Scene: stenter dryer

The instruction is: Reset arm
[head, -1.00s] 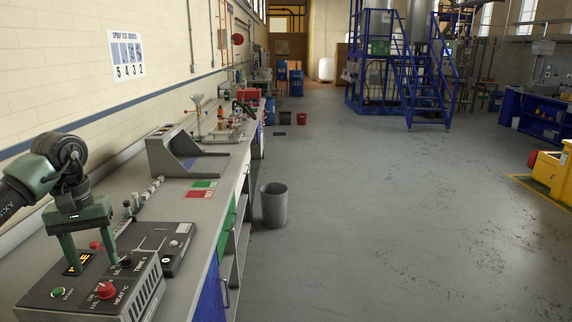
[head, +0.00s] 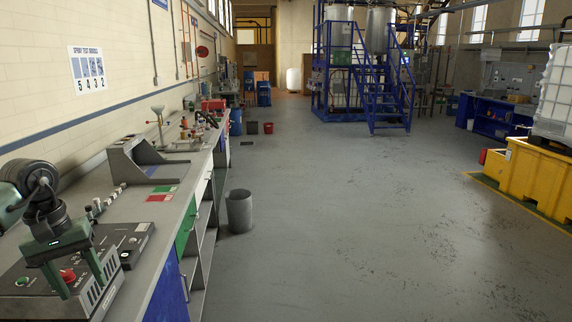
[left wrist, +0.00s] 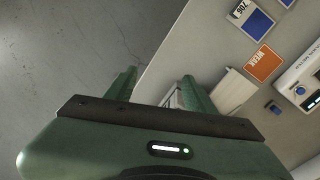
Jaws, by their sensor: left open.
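My left gripper (head: 82,288) hangs open in front of a grey control box (head: 112,289) on the bench at the lower left. No object shows between its fingers. The box has a red knob (head: 68,275) and a green button (head: 22,281), partly framed by the fingers. In the left wrist view, my left gripper (left wrist: 159,84) also shows its two green fingers apart, over the bench edge and the floor. My right gripper is in neither view.
The long bench (head: 168,215) runs along the left wall. It carries a grey sloped unit (head: 125,163), red and green cards and glassware. A grey bin (head: 239,212) stands beside it. A yellow container (head: 535,190) stands at right. The floor between is clear.

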